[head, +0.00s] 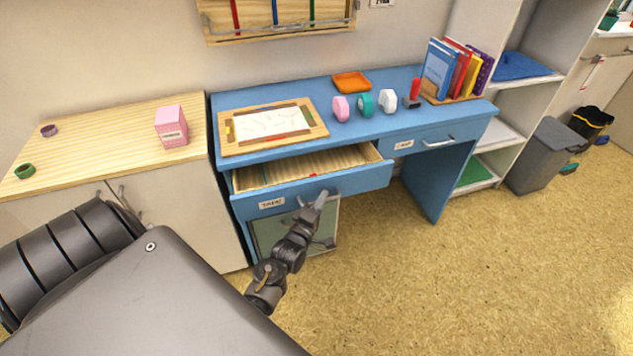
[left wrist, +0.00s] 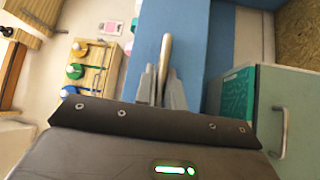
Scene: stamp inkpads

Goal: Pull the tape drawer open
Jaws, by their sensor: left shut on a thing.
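The tape drawer (head: 345,184) of the blue desk stands pulled out, its front well forward of the desk and its wooden inside showing. A "TAPE" label is on the left of its blue front. My left gripper (head: 319,200) is at the drawer's handle, right of the label. In the left wrist view, the fingers (left wrist: 161,85) are shut on the pale bar handle (left wrist: 165,58), with the blue drawer front (left wrist: 190,40) behind it. The gripper hides much of the handle in the head view. My right gripper is in neither view.
The blue desk (head: 225,115) carries a framed tray, tape rolls, an orange dish and books. A second drawer (head: 430,140) on the right is shut. A greenish cabinet (head: 262,232) stands below the tape drawer. The floor (head: 420,290) in front is clear.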

